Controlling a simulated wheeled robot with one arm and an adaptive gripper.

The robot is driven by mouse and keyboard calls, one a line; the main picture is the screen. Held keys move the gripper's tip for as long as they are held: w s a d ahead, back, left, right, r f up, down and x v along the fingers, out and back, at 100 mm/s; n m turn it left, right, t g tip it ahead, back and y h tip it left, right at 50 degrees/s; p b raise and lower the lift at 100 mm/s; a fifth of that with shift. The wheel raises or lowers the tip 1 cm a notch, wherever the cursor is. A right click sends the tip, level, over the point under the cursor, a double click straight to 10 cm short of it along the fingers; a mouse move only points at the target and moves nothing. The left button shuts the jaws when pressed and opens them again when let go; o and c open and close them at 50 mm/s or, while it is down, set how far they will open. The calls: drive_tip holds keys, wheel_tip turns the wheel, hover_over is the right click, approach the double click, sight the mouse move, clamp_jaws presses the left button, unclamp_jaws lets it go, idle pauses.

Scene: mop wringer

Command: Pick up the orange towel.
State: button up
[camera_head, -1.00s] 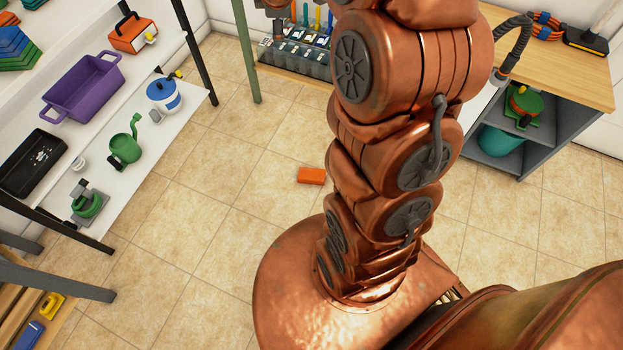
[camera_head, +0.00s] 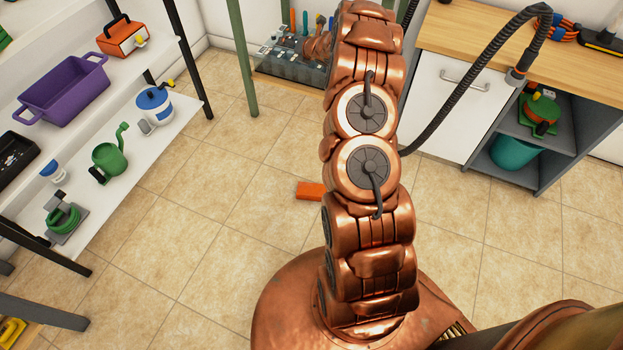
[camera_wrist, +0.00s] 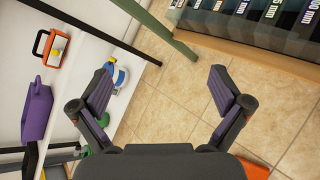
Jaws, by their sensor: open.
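A flat orange rectangular piece, seemingly the folded orange towel (camera_head: 308,191), lies on the tiled floor left of my copper arm in the head view. My arm covers its right end. In the wrist view an orange patch (camera_wrist: 254,171) shows at the bottom edge, partly hidden behind my gripper's body; it looks like the same piece. My gripper (camera_wrist: 160,75) is open, its two dark fingers with purple pads spread wide and nothing between them. It is apart from the towel. In the head view the fingers cannot be made out.
A compartment rack (camera_head: 285,70) stands at the back. A wood-topped cabinet (camera_head: 455,85) is at right. Floor between is clear.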

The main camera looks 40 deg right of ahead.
wheel_tip(320, 180, down, 13)
drive_tip(key=s+d+n+y+b, duration=0.2)
drive_tip(key=n+b, duration=0.2)
drive_tip(key=n, duration=0.1)
drive_tip(key=n+g+y+b, duration=0.3)
drive_tip(key=n+y+b, duration=0.5)
drive_tip(key=n+b, duration=0.4)
approach(317, 190)
drive_tip(key=w+a, duration=0.1)
drive_tip(key=w+a+f+p, duration=0.1)
drive_tip(key=shift+w+a+n, duration=0.35)
drive_tip(key=shift+n, duration=0.05)
drive_tip(key=shift+s+a+f, duration=0.15)
drive_tip(key=shift+a, duration=0.1)
drive_tip(key=shift+a+f, duration=0.15)
drive_tip(key=shift+a, duration=0.05)
drive_tip(key=shift+x, duration=0.9)
drive_tip(key=b+x, duration=0.1)
drive_tip(key=x, duration=0.1)
drive_tip(key=b+x, duration=0.1)
drive_tip(key=x, duration=0.1)
drive_tip(key=shift+w+d+f, duration=0.15)
drive_tip(key=shift+w+f, duration=0.1)
drive_tip(key=shift+w, duration=0.1)
drive_tip(key=shift+w+a+f, duration=0.1)
drive_tip(key=shift+w+a, duration=0.2)
drive_tip(key=c, duration=1.2)
